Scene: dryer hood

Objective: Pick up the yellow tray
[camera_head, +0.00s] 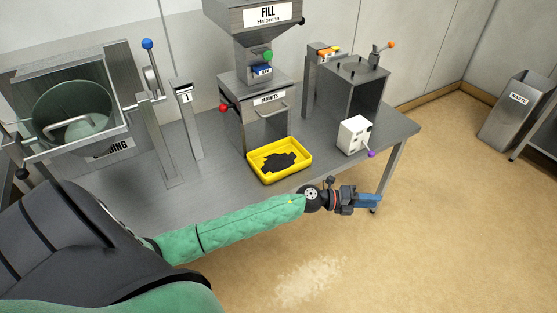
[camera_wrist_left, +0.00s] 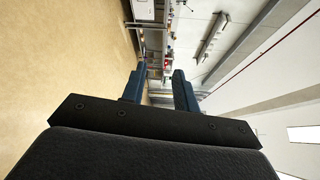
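The yellow tray (camera_head: 299,172) sits on the grey table below the magnets unit, near the table's front edge. Dark material (camera_head: 279,161) lies on its floor. My left arm, in a green sleeve, reaches across in front of the table. My left gripper (camera_head: 378,201) is to the right of the tray and apart from it, by the table's right front corner, pointing right. In the left wrist view its two blue fingers (camera_wrist_left: 157,86) stand apart with nothing between them. The tray does not show clearly in the left wrist view. My right gripper is out of view.
The grey table (camera_head: 225,185) carries the magnets unit (camera_head: 262,115) behind the tray. A white box with a purple knob (camera_head: 354,136) stands right of the tray. A mixing drum (camera_head: 75,110) is at left. A waste bin (camera_head: 517,108) stands far right.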

